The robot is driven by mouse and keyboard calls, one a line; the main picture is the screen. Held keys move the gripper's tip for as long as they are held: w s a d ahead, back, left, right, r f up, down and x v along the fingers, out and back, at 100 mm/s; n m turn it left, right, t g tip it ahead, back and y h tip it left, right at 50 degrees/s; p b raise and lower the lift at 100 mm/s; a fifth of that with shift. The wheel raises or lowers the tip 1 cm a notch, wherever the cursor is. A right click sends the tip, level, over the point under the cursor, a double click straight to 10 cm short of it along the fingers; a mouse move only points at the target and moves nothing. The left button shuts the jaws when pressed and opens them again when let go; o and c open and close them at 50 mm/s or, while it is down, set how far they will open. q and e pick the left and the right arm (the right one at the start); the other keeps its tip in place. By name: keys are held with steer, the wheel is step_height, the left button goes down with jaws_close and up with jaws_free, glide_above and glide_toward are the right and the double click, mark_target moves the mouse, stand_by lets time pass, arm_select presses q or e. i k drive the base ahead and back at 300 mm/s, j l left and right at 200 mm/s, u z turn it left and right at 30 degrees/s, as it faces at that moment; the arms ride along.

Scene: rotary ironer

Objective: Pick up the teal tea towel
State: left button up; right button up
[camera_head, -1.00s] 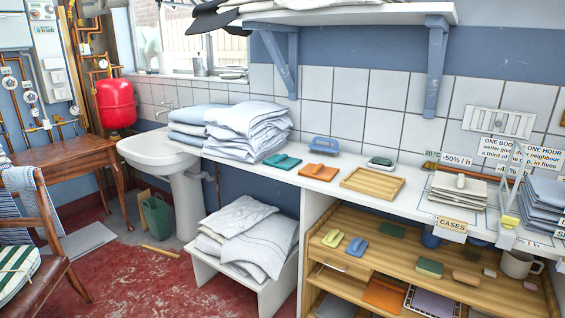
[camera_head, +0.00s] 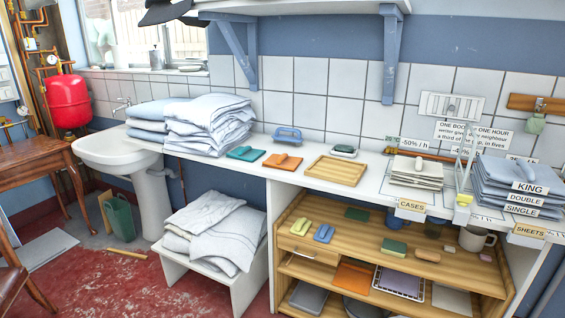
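A small flat teal cloth (camera_head: 246,153), which looks like the teal tea towel, lies on the white counter (camera_head: 222,166). A teal raised piece sits on top of it. It is between the folded pale blue linen (camera_head: 209,123) on its left and a flat orange cloth (camera_head: 283,161) on its right. Neither of my grippers is in view, and nothing touches the teal cloth.
A blue-handled item (camera_head: 288,135) stands behind the orange cloth. A wooden tray (camera_head: 336,171) lies farther right, then stacked cases (camera_head: 417,172) and sheets (camera_head: 515,188). A wooden shelf unit (camera_head: 340,235) and a white bench with linen (camera_head: 208,277) stand below.

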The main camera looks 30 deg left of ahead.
mark_target(246, 154)
steer(key=i+j+z, duration=0.25)
steer(key=j, duration=0.5)
steer(key=i+j+z, duration=0.25)
steer(key=j, duration=0.5)
steer(key=i+j+z, duration=0.2)
steer(key=j, duration=0.55)
steer(key=j+z, duration=0.25)
steer(key=j, duration=0.55)
steer(key=k, duration=0.05)
